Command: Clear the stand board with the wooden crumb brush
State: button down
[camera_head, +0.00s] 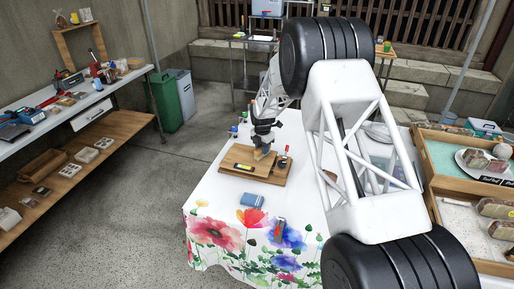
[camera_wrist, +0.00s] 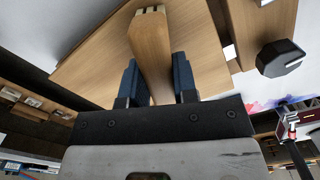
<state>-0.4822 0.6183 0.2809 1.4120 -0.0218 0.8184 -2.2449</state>
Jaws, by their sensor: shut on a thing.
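The wooden stand board (camera_head: 240,155) lies on the table with the flowered cloth; it also shows in the wrist view (camera_wrist: 95,65). My gripper (camera_head: 262,147) is over the board. In the wrist view, the blue fingers of my gripper (camera_wrist: 157,82) are shut on the sides of a light wooden piece, seemingly the crumb brush (camera_wrist: 150,40). Crumbs are too small to make out.
A blue block (camera_head: 253,199) and a red item (camera_head: 279,228) lie on the cloth in front of the board. A small dark-topped item (camera_head: 283,161) stands at the board's right. Wooden trays with baked goods (camera_head: 475,170) are at right. The cloth left of the board is clear.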

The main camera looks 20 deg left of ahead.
jog(key=shift+d, duration=0.85)
jog(key=r, duration=0.2)
jog(key=shift+d+r, duration=0.3)
jog(key=shift+r, duration=2.8)
